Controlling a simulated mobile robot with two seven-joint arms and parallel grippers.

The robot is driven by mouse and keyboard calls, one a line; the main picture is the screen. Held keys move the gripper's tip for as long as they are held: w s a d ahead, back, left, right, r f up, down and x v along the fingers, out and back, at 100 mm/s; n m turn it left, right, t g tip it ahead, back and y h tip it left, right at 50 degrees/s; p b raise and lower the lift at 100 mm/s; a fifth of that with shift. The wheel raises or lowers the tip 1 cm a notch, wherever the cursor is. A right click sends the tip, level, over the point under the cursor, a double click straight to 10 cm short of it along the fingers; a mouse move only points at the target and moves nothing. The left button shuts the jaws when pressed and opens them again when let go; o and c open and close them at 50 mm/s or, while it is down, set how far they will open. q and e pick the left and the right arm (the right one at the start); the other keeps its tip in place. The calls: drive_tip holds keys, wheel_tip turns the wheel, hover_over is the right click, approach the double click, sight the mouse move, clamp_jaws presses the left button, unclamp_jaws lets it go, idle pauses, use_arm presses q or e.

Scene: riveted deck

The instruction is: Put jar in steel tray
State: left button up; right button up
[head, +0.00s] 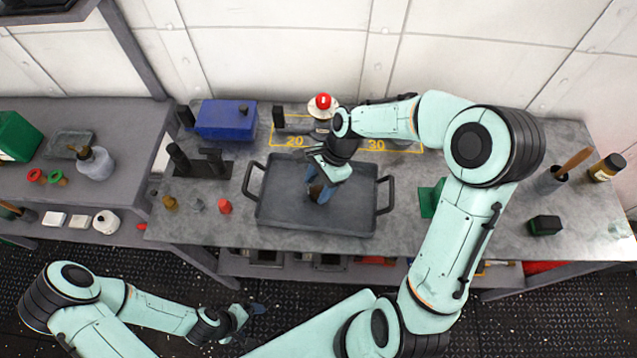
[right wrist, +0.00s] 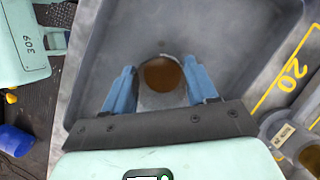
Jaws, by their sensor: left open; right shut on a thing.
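The steel tray (head: 345,212) is a dark grey rectangular tray with two side handles, lying on the workbench. It fills much of the right wrist view (right wrist: 225,35). My right gripper (head: 320,192) is over the tray's middle, pointing down. Its blue fingers (right wrist: 163,88) are shut on the jar (right wrist: 163,75), which shows a round brown top and a greyish side. In the head view the jar is mostly hidden by the gripper. I cannot tell whether it touches the tray floor. My left gripper (head: 243,318) is open and empty, low in front of the bench.
A blue box (head: 227,119) and dark clamps stand behind left of the tray. Small coloured pieces, one red (head: 224,207), stand by its left side. A red-topped device (head: 323,102) is behind it. An amber bottle (head: 607,167) and a dark green block (head: 545,225) are at far right.

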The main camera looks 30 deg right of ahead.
drive_tip(key=shift+f, duration=0.2)
drive_tip(key=o, duration=1.2)
drive_tip(key=shift+r, duration=0.15)
drive_tip(key=v, duration=1.2)
drive_tip(key=shift+r+p, duration=0.1)
drive_tip(key=shift+p, duration=0.3)
